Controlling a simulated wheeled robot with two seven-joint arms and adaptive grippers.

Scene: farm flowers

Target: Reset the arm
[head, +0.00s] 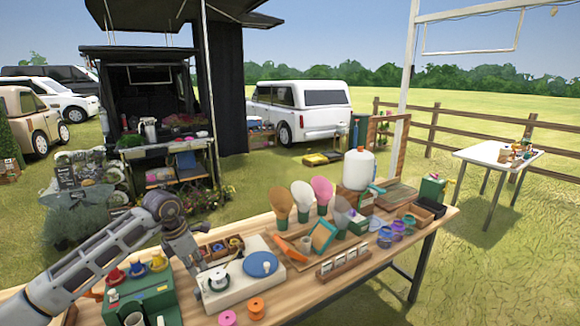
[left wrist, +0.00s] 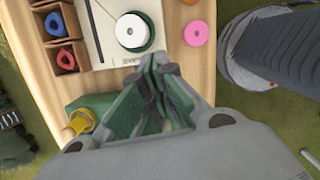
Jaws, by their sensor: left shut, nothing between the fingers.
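My left arm comes in from the left in the head view, and its gripper (head: 184,248) hangs over the left part of the wooden table (head: 306,293). In the left wrist view the left gripper (left wrist: 160,68) is shut with its fingertips together and nothing between them. Below it are a white board with a white spool (left wrist: 130,30) and a green box (left wrist: 95,104). The gripper appears above the table items; I cannot tell how far. My right gripper is not in view.
A green box with colored knobs (head: 139,296) stands at the table's left end. The white board (head: 225,289) bears a blue disc (head: 260,264). Pink (head: 227,318) and orange (head: 256,308) rings lie in front. Colored paddles (head: 322,190) stand mid-table.

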